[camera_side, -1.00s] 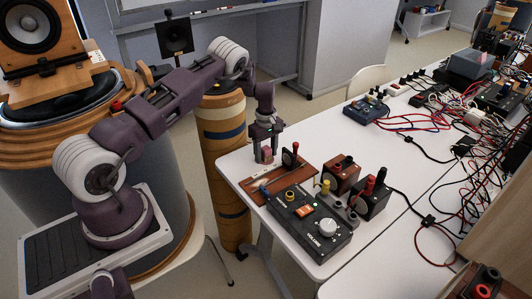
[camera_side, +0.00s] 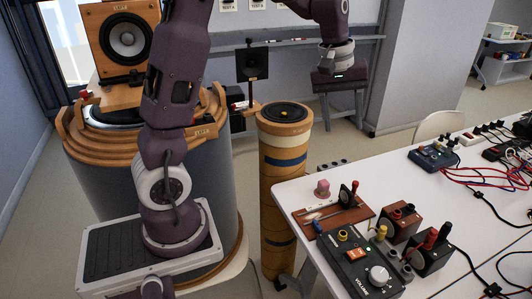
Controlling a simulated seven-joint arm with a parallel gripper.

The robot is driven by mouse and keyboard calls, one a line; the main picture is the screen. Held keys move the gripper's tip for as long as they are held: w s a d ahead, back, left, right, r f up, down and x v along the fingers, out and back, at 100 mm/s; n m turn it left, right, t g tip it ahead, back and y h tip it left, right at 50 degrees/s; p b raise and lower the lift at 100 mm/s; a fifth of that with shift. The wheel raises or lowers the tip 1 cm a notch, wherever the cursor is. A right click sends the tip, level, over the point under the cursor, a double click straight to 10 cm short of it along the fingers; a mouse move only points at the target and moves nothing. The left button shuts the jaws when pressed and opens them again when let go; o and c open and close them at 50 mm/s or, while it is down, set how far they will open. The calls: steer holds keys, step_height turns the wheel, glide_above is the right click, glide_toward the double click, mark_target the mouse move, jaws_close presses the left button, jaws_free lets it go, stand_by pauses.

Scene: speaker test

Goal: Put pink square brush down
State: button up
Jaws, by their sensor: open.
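The pink square brush (camera_side: 322,187) stands on the white table near its far left corner, just behind the brown wooden board. Nothing holds it. My gripper (camera_side: 341,108) is raised well above and behind the brush in the picture, clear of the table. Its fingers are spread and empty.
The brown board (camera_side: 334,212) carries a small dark upright part with a red top and some thin tools. A black volume box (camera_side: 362,268) and wooden terminal blocks (camera_side: 400,220) stand nearby. A tall wooden cylinder (camera_side: 285,180) is left of the table. Cables lie at the right.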

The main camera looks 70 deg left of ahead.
steer(key=s+d+r+m+t, duration=0.1)
steer(key=s+d+r+m, duration=0.2)
steer(key=s+d+r, duration=0.3)
steer(key=s+d+f+m+t, duration=0.1)
steer(key=s+m, duration=0.3)
steer(key=s, duration=0.5)
steer(key=s+d+f+m+t, duration=0.1)
steer(key=s+d+m, duration=0.2)
steer(key=s, duration=0.7)
steer(key=shift+d+m+y, duration=0.15)
steer(key=shift+m+y, duration=0.25)
steer(key=shift+m, duration=0.1)
steer(key=shift+o, duration=0.5)
